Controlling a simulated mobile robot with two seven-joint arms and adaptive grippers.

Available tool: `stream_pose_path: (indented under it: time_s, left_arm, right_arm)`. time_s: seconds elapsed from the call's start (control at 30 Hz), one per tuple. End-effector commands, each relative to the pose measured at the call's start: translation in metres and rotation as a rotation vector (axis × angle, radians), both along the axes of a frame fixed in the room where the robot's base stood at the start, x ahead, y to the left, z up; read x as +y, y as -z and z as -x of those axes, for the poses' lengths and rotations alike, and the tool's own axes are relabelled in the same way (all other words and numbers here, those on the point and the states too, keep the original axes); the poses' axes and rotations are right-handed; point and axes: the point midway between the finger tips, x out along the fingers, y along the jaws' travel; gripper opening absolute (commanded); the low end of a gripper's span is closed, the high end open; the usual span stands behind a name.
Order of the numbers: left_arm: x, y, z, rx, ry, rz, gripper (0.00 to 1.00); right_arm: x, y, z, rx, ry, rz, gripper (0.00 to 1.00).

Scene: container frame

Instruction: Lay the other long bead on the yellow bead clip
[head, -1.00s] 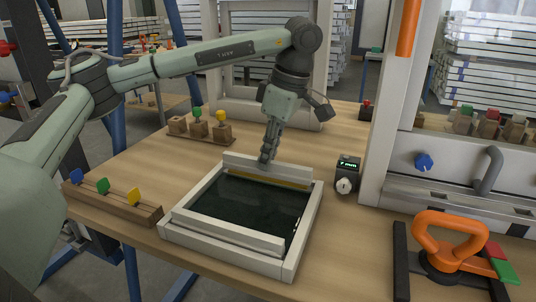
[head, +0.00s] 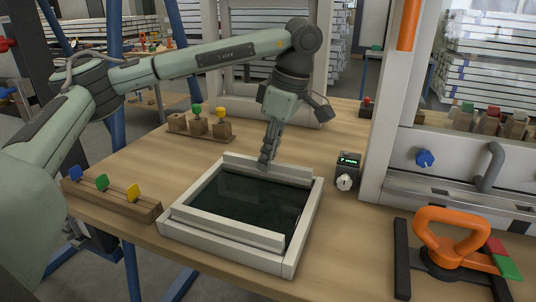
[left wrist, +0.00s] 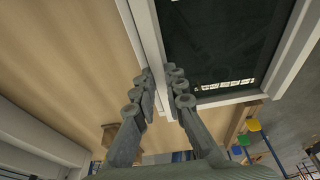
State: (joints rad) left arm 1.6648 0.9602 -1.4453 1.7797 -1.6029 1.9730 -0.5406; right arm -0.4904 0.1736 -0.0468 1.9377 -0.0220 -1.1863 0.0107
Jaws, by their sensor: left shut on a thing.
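The white frame (head: 303,235) lies on the bench around a dark glass pane (head: 245,205). One long white bead (head: 225,229) lies along its near side. The other long white bead (head: 292,174) is at the far side, level with the frame as far as I can tell. My left gripper (head: 266,162) points down and is shut on this far bead; in the left wrist view the fingers (left wrist: 160,92) stand on both sides of the white bead (left wrist: 143,30). The yellow clip strip is hidden, apparently under the bead. My right gripper is not in view.
A wooden rail (head: 115,204) with blue, green and yellow tags lies left of the frame. A block rack (head: 198,128) stands behind it. A small gauge (head: 347,172) and an orange-handled suction lifter (head: 450,240) are at the right. Bare bench lies between.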

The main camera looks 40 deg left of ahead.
Motion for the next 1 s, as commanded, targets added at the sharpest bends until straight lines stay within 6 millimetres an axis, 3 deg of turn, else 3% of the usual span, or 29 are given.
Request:
stream_pose_path:
  time_s: [0.13, 0.17, 0.33, 0.7, 1.0]
  left_arm:
    - [0.0, 0.003, 0.0, 0.0, 0.0, 0.0, 0.0]
    - [0.0, 0.002, 0.0, 0.0, 0.0, 0.0, 0.14]
    - [0.0, 0.002, 0.0, 0.0, 0.0, 0.0, 0.35]
    - [-0.001, -0.002, -0.001, -0.002, 0.0, -0.001, 0.35]
    - [-0.013, -0.052, -0.004, -0.007, 0.0, -0.002, 0.35]
  right_arm:
    - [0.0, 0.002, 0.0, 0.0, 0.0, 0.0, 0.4]
    - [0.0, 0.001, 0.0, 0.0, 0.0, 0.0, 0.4]
    - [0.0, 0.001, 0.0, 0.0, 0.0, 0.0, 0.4]
    - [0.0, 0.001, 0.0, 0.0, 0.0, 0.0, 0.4]
    - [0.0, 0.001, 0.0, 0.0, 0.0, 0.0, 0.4]
